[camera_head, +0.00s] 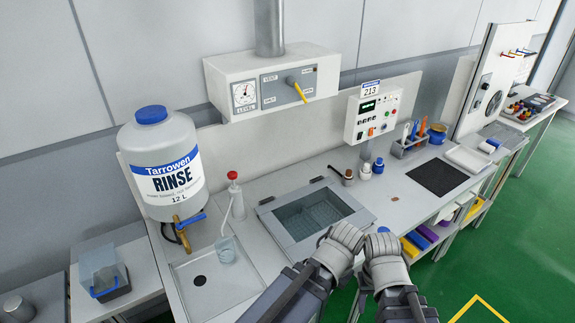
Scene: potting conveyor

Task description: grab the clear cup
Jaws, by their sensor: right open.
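A small clear cup (226,249), bluish and see-through, stands upright by the back right corner of the shallow sink tray (238,281). My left gripper (345,238) is over the front right edge of the basin, well to the right of the cup; its jaws are too hard to make out. My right gripper (382,246) is open beside it, farther from the cup. Neither gripper touches the cup.
A large Tarrowen rinse jug (165,168) with a brass tap stands behind the sink tray. A red-topped bottle (235,196) is close behind the cup. A water-filled basin (314,217) lies between cup and grippers. A control box (372,113) stands behind.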

